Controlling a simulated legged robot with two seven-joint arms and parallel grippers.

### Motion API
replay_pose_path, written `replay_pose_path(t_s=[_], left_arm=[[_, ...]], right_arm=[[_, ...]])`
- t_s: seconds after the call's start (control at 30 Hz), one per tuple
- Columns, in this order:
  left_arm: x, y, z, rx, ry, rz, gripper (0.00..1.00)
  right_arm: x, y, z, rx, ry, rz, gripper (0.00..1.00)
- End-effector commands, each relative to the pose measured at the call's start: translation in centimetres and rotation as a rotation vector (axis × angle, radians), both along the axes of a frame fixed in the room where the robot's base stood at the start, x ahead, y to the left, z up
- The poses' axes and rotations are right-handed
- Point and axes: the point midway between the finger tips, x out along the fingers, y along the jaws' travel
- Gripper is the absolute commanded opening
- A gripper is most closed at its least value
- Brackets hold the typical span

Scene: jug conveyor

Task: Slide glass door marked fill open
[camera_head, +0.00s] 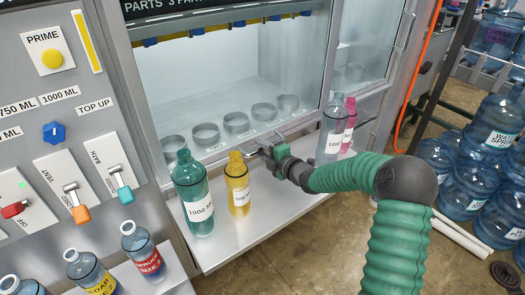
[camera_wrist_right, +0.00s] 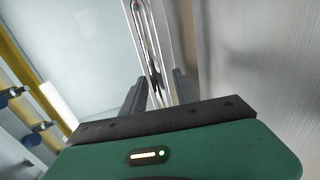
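The glass door (camera_head: 225,75) is a hazy pane on the left part of the cabinet front, with several ring holders behind it. I cannot read a fill mark in these frames. My right gripper (camera_head: 266,146) is low at the cabinet's front, just behind the yellow bottle. In the right wrist view, the right gripper (camera_wrist_right: 158,88) has its fingers apart, with a shiny metal handle (camera_wrist_right: 148,45) in line between them. I cannot tell whether the fingers touch it. My left gripper does not show.
A green jug (camera_head: 194,205) and yellow bottle (camera_head: 238,190) stand on the shelf (camera_head: 265,212) left of my right gripper. A clear jug (camera_head: 332,130) and pink bottle (camera_head: 350,125) stand near my right arm. Controls fill the left panel; water bottles (camera_head: 495,125) stand at right.

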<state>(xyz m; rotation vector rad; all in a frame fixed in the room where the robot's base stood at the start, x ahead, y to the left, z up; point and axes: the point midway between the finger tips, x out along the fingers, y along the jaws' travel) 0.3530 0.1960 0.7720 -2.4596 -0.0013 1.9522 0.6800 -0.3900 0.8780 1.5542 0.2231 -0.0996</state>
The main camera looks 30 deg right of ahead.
Motion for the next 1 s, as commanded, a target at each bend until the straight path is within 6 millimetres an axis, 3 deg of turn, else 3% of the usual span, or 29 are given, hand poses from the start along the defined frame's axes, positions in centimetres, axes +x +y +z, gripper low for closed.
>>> replay_pose_path(t_s=[0.2, 0.5, 1.0], left_arm=[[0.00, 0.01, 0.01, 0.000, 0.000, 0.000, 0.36], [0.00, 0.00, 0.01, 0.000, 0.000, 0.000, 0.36], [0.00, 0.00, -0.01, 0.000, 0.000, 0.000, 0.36]], right_arm=[[0.02, -0.17, -0.05, 0.001, 0.000, -0.001, 0.36], [0.00, -0.18, -0.12, 0.002, 0.001, -0.001, 0.00], [-0.08, -0.15, -0.34, 0.002, 0.006, -0.001, 0.00]])
